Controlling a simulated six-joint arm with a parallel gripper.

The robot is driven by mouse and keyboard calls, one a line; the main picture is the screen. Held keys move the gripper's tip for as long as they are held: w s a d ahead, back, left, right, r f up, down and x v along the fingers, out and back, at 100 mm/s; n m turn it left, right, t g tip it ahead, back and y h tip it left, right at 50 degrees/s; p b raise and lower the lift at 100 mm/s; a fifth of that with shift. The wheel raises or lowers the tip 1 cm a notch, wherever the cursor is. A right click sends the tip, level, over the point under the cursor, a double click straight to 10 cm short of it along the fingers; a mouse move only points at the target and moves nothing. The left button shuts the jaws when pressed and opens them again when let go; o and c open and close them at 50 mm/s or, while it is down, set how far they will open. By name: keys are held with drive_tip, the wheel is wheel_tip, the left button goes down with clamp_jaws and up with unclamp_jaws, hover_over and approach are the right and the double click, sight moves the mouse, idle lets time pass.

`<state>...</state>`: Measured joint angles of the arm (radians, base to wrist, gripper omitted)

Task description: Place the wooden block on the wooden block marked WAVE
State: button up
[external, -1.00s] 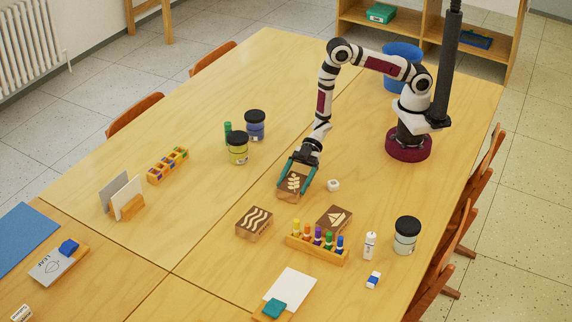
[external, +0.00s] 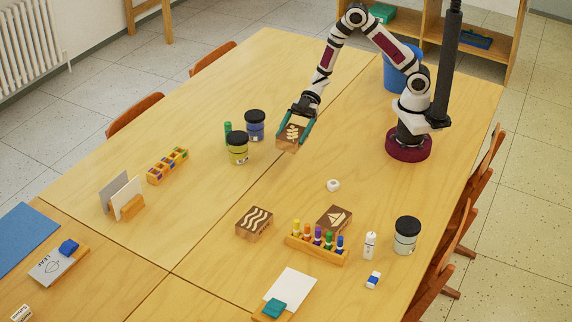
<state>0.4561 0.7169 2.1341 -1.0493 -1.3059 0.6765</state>
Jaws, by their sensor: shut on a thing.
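My gripper (external: 294,123) is shut on a wooden block with a pale leaf or fern picture (external: 292,136) on its dark face. The gripper holds the block in the air above the table, tilted so the picture faces the camera. The wooden block with pale wavy lines, the WAVE block (external: 254,222), lies flat on the table in front, apart from the gripper. Its top is clear. Another wooden block with a sailboat picture (external: 334,219) lies to its right, behind the marker rack.
A rack of colored markers (external: 317,250) stands close to the right of the WAVE block. A yellow jar (external: 238,148) and a blue jar (external: 255,125) stand left of my gripper. A small white object (external: 333,185) lies on the table (external: 215,215). The table left of the WAVE block is clear.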

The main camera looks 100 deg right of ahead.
drive_tip(key=w+a+r, duration=0.2)
drive_tip(key=w+a, duration=0.3)
drive_tip(key=w, duration=0.4)
hover_over(260, 213)
wheel_tip(260, 213, down, 5)
drive_tip(key=shift+r, duration=0.1)
wheel_tip(260, 213, down, 3)
drive_tip(key=shift+f, duration=0.45)
